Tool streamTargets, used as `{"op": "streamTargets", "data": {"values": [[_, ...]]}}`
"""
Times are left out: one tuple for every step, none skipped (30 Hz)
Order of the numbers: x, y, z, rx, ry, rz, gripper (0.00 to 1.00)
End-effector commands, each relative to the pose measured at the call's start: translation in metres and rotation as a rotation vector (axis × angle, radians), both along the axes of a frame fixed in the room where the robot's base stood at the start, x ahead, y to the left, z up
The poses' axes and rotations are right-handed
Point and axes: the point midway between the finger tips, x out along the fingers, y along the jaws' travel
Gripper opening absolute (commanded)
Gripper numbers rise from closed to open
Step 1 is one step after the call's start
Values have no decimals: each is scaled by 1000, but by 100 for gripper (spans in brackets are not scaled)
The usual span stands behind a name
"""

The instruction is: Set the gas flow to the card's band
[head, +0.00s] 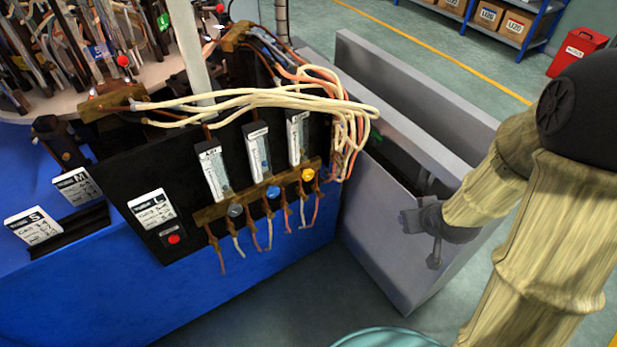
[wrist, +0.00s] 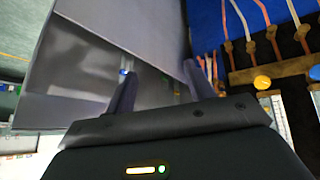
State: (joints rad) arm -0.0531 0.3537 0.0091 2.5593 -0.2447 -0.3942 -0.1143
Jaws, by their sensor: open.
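Three upright flow meters, the left (head: 213,172), middle (head: 257,150) and right (head: 298,138), stand on the black panel. Below them on a brass bar are a grey knob (head: 235,210), a blue knob (head: 272,191) and a yellow knob (head: 308,174). The yellow knob also shows in the wrist view (wrist: 262,82). A white card marked L (head: 152,209) is on the panel; its small figures are hard to read. Cards M (head: 77,186) and S (head: 33,227) are to its left. My gripper (head: 420,240) is open and empty, right of the knobs and apart from them; its fingers show in the wrist view (wrist: 162,88).
A grey open-topped housing (head: 385,225) stands right of the panel, close to my gripper. Cream hoses (head: 270,98) loop above the meters, and thin tubes hang under the bar. A red button (head: 173,239) is below card L. A teal round top (head: 385,338) is at the bottom edge.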

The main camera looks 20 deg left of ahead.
Motion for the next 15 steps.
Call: {"op": "streamTargets", "data": {"values": [[6,10,-13,12,-32,48,54],[10,17,-17,20,-59,80,54],[15,26,-23,35,-95,120,54],[18,33,-27,47,-121,150,54],[20,40,-31,61,-148,180,54],[23,50,-36,82,-183,216,54],[24,57,-39,99,-208,244,54],[26,64,-43,118,-235,269,54],[26,74,-47,143,-269,303,54],[26,81,-49,164,-294,327,54],[26,88,-52,187,-320,348,54],[24,98,-55,219,-354,377,54],[23,105,-57,243,-379,398,54],[21,111,-59,270,-404,415,54],[18,119,-61,306,-437,437,54]]}}
